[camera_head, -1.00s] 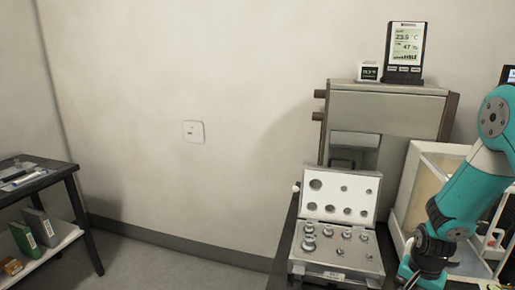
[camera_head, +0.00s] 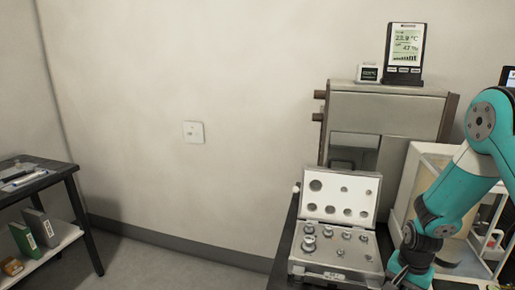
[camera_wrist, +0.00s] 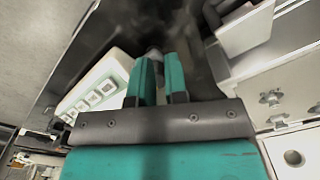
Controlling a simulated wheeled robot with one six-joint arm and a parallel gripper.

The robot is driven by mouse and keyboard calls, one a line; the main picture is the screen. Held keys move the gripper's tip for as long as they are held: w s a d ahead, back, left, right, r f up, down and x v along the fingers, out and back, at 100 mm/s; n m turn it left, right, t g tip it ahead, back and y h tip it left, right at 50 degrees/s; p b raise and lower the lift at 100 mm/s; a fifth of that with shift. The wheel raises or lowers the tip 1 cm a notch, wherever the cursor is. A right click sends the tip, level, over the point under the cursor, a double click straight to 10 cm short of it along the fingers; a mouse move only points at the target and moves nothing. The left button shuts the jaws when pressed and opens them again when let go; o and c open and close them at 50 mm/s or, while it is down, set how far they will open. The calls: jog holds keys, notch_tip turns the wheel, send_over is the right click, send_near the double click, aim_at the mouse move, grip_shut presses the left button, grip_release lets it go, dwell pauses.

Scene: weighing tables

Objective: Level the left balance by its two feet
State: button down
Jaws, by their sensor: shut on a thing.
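The left balance (camera_head: 441,148), a white-framed case with clear sides, stands at the right of the head view, partly behind my arm. In the wrist view, a white panel with several square buttons (camera_wrist: 104,92), which looks like the balance's front, lies just left of my fingers. My gripper (camera_wrist: 158,62) has its two teal fingers close together beside that panel, shut on a small greyish part (camera_wrist: 153,54) that looks like a balance foot. Most of it is hidden by the fingers, and I cannot tell which foot it is. The other foot and any level bubble are not discernible.
An open case of weights (camera_head: 337,213) stands close left of my arm; its edge shows in the wrist view (camera_wrist: 297,146). Behind are a grey cabinet (camera_head: 385,112) and a display (camera_head: 405,50). A dark side table (camera_head: 48,178) stands far left. The floor between is clear.

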jog(key=shift+s+a+f, duration=0.2)
jog(key=shift+f, duration=0.45)
jog(key=shift+s+a, duration=0.1)
jog(key=shift+a, duration=0.15)
notch_tip(320, 180, up, 6)
jog(key=p, duration=0.5)
jog(key=shift+w+r, duration=0.15)
jog(key=shift+w, duration=0.05)
jog(key=shift+d, duration=0.1)
